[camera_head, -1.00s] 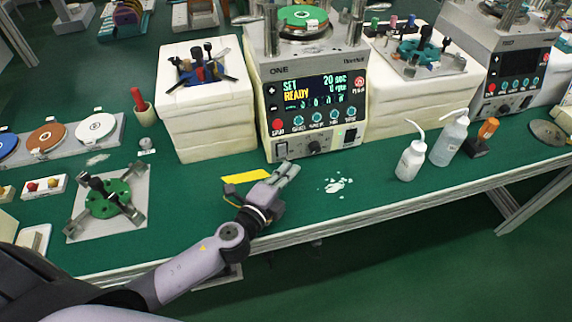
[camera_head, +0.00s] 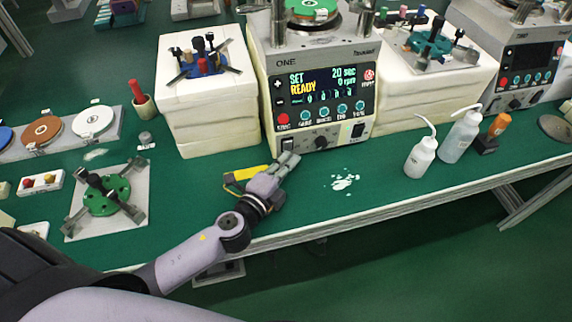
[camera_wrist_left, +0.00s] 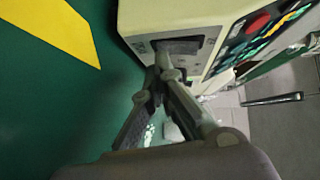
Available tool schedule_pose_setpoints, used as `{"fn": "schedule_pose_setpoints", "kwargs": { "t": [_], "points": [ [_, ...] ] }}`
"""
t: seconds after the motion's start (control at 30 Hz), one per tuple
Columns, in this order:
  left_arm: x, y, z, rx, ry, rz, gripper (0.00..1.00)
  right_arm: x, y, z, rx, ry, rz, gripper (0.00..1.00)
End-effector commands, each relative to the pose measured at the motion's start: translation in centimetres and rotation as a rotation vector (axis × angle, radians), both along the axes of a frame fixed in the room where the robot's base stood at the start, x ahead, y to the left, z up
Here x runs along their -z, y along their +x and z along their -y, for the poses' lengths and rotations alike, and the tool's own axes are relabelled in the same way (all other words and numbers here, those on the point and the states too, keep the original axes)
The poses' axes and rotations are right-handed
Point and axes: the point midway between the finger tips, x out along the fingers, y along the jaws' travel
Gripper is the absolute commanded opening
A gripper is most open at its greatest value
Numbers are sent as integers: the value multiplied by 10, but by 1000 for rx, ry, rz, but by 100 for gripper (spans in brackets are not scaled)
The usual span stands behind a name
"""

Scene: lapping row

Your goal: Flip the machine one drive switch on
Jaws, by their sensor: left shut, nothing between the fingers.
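Machine one (camera_head: 320,100), marked ONE, stands at the back of the green bench with its display lit, reading READY, 20 sec and 0 rpm. A dark rocker switch (camera_head: 287,144) sits at the lower left of its front panel; I cannot read its label or its position. My left gripper (camera_head: 288,160) is shut and empty, its fingertips just below and in front of that switch. In the left wrist view the fingertips (camera_wrist_left: 163,70) overlap the lower edge of the dark switch (camera_wrist_left: 180,46) and partly hide it; contact cannot be told. My right gripper is not in view.
A yellow strip (camera_head: 246,173) lies on the bench beside the gripper. A white block stack (camera_head: 212,120) stands left of the machine. Another black switch (camera_head: 358,130) is at the panel's lower right.

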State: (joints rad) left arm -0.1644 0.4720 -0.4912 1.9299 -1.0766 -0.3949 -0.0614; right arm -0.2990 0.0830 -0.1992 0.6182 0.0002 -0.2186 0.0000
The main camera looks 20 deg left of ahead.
Motion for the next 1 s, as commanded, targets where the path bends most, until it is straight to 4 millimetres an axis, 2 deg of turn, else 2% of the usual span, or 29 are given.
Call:
{"fn": "schedule_pose_setpoints", "kwargs": {
  "t": [0.17,0.63,0.8,1.0],
  "points": [
    [-1,-13,-3,-2,-1,-1,0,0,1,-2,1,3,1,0],
    [-7,-98,-19,-3,0,-5,0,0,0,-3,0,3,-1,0],
    [-10,-112,-22,-2,-1,0,0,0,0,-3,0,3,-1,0],
    [-10,-118,-23,0,1,-1,0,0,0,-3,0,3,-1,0]
  ]
}}
